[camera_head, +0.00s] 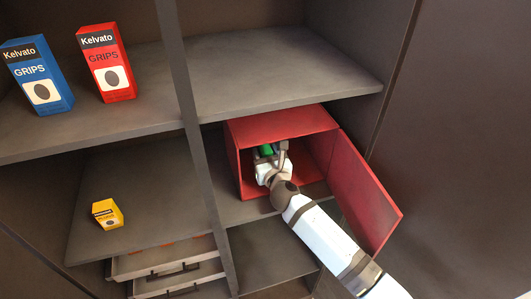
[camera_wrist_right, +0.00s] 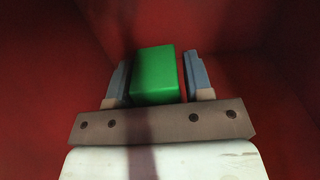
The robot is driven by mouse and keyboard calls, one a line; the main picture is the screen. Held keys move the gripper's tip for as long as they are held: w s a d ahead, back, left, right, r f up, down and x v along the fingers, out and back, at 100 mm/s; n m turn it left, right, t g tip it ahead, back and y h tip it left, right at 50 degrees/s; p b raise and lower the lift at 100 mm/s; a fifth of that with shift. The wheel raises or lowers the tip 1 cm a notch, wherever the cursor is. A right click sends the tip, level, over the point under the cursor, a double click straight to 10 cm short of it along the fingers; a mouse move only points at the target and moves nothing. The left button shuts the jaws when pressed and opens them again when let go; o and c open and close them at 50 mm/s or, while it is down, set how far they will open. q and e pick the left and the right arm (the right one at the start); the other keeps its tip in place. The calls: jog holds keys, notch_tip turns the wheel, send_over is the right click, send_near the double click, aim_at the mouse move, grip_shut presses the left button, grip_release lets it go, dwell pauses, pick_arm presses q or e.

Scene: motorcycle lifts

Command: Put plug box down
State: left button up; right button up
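A green box (camera_wrist_right: 157,74) sits between the two fingers of my right gripper (camera_wrist_right: 157,82) in the right wrist view, with a finger close along each side. In the head view the right gripper (camera_head: 271,157) reaches into an open red cabinet (camera_head: 285,124), and only a little of the green box (camera_head: 265,150) shows. The gripper hides the box's lower part, and I cannot tell whether it touches the cabinet floor. A small yellow box (camera_head: 107,213) stands on the lower left shelf; its label is too small to read surely. My left gripper is not in view.
The cabinet's red door (camera_head: 366,190) stands open to the right, close beside my right arm. A blue grips box (camera_head: 38,76) and a red grips box (camera_head: 106,63) stand on the upper left shelf. Drawers (camera_head: 165,270) are below. The upper right shelf (camera_head: 280,72) is clear.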

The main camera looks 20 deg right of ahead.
jog(key=shift+o, duration=0.8)
jog(key=shift+d, duration=0.1)
jog(key=shift+r, duration=0.1)
jog(key=shift+s, duration=0.2)
jog(key=s, duration=1.1)
jog(key=shift+s+d+b, duration=0.2)
jog(key=shift+s+b, duration=0.15)
jog(key=shift+b, duration=0.05)
